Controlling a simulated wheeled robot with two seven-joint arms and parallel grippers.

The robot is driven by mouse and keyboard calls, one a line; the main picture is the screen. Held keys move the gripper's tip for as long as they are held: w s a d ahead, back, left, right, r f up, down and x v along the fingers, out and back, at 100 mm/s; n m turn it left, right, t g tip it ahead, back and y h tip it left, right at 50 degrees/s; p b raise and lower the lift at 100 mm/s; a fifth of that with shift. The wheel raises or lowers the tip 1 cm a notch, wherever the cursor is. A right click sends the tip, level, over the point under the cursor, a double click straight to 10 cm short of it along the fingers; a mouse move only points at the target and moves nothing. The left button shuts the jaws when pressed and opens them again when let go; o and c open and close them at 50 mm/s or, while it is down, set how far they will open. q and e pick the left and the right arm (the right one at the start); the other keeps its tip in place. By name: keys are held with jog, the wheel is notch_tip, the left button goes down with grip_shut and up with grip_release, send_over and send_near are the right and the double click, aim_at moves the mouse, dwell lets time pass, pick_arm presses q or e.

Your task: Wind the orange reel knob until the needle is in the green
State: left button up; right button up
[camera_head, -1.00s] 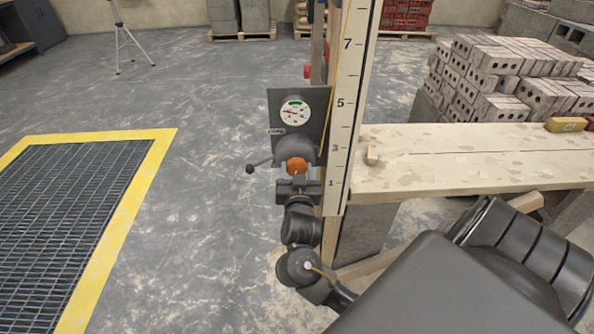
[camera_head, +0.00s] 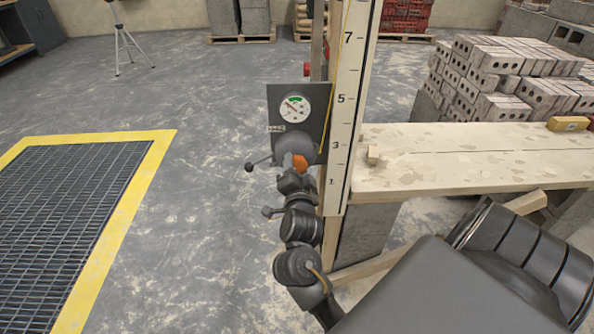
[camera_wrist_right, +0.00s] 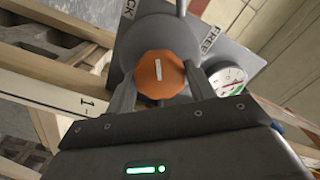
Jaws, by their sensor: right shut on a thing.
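The orange reel knob (camera_head: 299,162) sits on the front of a grey reel housing below a round gauge (camera_head: 294,108) on a dark panel. My right gripper (camera_head: 293,174) is shut on the knob, tilted in the head view. In the right wrist view the knob (camera_wrist_right: 160,75), with a pale bar mark, lies between the two fingers (camera_wrist_right: 160,88). The gauge's red needle points up and left, close to the left end of the green band at the top; whether it touches the green is too small to tell. The gauge shows partly in the wrist view (camera_wrist_right: 228,82). My left gripper is not in view.
A lever with a black ball end (camera_head: 249,168) sticks out left of the housing. A tall numbered staff (camera_head: 346,110) stands close right of the panel. A plank bench (camera_head: 450,160) extends right. A yellow-edged floor grate (camera_head: 75,200) lies left, with bare floor between.

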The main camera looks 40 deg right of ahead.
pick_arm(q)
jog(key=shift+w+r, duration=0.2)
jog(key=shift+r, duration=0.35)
pick_arm(e)
jog(key=shift+f+m, duration=0.1)
jog(key=shift+m, duration=0.6)
jog(key=o, duration=0.9)
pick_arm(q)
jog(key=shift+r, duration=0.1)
pick_arm(e)
jog(key=shift+o, duration=0.5)
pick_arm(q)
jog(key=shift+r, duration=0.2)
